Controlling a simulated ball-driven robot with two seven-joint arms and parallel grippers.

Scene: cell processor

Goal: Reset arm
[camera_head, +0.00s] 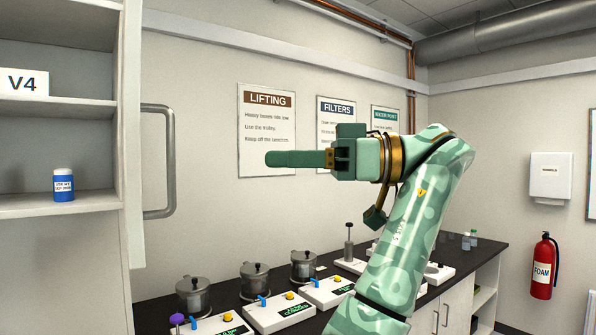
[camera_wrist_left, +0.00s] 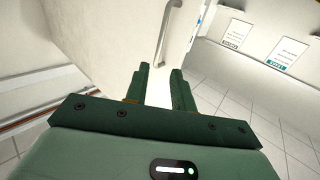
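My left gripper (camera_head: 268,158) is raised in the middle of the head view, its fingers pointing left and seen edge-on, so they overlap. It is above the counter and appears in front of the wall posters. In the left wrist view its two dark green fingers (camera_wrist_left: 159,70) stand apart with an empty gap between them. It holds nothing. My right gripper shows in neither view.
An open shelf cabinet (camera_head: 131,90) with a grey handle (camera_head: 169,160) stands at the left; a blue bottle (camera_head: 64,184) is on its shelf. Pots (camera_head: 254,281) and control boxes (camera_head: 275,312) line the dark counter (camera_head: 232,295). A fire extinguisher (camera_head: 543,268) hangs at right.

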